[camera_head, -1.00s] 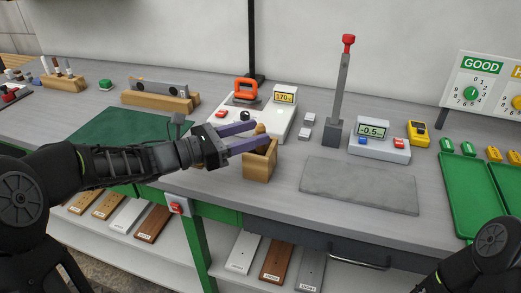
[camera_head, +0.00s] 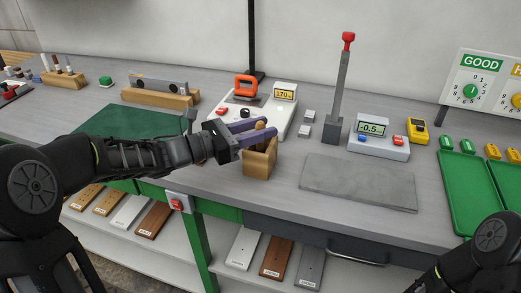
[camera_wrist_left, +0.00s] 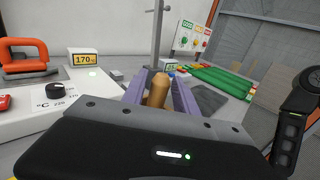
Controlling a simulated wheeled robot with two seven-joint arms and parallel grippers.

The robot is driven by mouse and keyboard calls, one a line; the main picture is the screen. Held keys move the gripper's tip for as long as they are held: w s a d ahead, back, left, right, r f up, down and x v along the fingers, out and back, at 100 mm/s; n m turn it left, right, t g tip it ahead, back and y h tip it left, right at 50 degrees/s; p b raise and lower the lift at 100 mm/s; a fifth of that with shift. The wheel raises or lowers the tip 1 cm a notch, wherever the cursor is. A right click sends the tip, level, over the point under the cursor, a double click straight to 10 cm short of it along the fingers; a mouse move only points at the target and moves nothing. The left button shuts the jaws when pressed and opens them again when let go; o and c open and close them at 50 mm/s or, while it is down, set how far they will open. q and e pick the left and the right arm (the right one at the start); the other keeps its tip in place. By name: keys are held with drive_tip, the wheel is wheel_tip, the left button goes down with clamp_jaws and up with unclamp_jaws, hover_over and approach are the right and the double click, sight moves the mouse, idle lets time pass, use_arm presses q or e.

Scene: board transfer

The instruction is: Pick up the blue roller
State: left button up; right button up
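A tan wooden handle (camera_head: 261,125) stands up out of a small wooden box (camera_head: 258,164) near the front of the bench; no blue roller part shows, so whatever is below the handle is hidden in the box. My left gripper (camera_head: 266,129) has its two purple fingers spread at the box top, one on either side of the handle. In the left wrist view the handle (camera_wrist_left: 157,91) stands between the fingers, with a gap on at least the right side. The left gripper looks open. My right gripper is out of view; only part of its arm shows at lower right.
A hot plate unit (camera_head: 272,117) with an orange handle stands behind the box. A grey slab (camera_head: 358,183) lies to the right, with a scale (camera_head: 379,145) and a red-topped lever post (camera_head: 340,90) behind it. A green mat (camera_head: 146,122) lies left.

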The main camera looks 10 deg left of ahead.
use_arm(q)
clamp_jaws()
idle(0.4)
wheel_tip(320, 180, up, 10)
drive_tip(key=shift+r, duration=0.1)
idle(0.4)
idle(0.5)
